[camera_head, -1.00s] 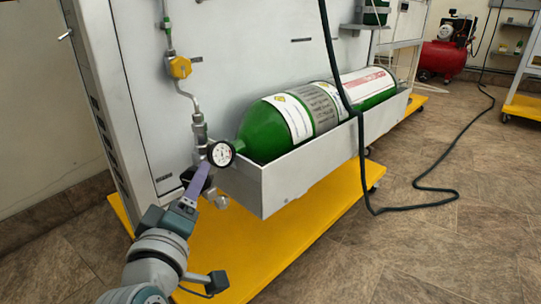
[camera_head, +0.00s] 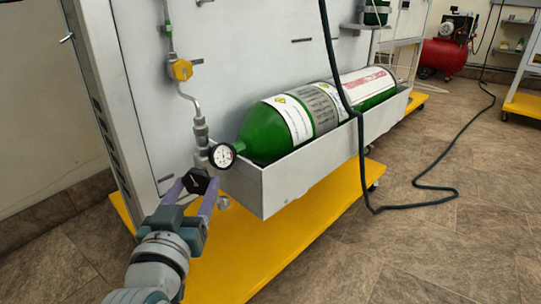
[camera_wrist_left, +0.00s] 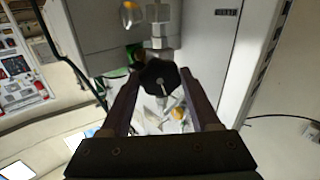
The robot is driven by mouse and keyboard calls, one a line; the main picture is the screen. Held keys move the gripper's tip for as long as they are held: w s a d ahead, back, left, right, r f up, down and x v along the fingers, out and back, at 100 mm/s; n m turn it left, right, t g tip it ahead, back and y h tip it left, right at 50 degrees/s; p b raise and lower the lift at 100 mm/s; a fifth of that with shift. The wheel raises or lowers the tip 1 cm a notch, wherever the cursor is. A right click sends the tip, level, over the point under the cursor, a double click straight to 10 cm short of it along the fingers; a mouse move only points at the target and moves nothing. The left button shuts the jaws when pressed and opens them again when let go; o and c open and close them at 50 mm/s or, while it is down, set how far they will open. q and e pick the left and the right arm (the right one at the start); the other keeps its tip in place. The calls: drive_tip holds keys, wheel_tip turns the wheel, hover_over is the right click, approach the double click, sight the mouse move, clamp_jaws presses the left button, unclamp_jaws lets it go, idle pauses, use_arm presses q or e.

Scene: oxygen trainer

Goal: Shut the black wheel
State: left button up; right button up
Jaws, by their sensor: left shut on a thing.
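The black wheel (camera_head: 197,181) sits on the valve below the gauge, at the left end of the tray that holds the green cylinder. It also shows in the left wrist view (camera_wrist_left: 161,80), dark and lobed, with a light line on its face. My left gripper (camera_head: 200,188) reaches it from below, with one purple finger on each side. In the left wrist view the fingers (camera_wrist_left: 160,92) flank the wheel and close on its rim. My right gripper is in neither view.
A round white gauge (camera_head: 222,155) sits just above and right of the wheel. The green cylinder (camera_head: 262,135) lies in a grey tray (camera_head: 290,180) over a yellow base (camera_head: 240,255). A dark hose (camera_head: 365,190) hangs in front of the tray. A yellow valve (camera_head: 180,69) is higher on the pipe.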

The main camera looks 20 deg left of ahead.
use_arm(q)
drive_tip(key=shift+r+m, duration=0.1)
drive_tip(key=shift+m, duration=1.8)
drive_tip(key=o, duration=1.4)
drive_tip(key=shift+c, duration=0.2)
drive_tip(key=shift+s, duration=0.1)
drive_tip(key=p+v, duration=0.3)
drive_tip(key=v, duration=0.6)
drive_tip(key=shift+s+d+p, duration=0.2)
drive_tip(key=shift+s+p, duration=0.1)
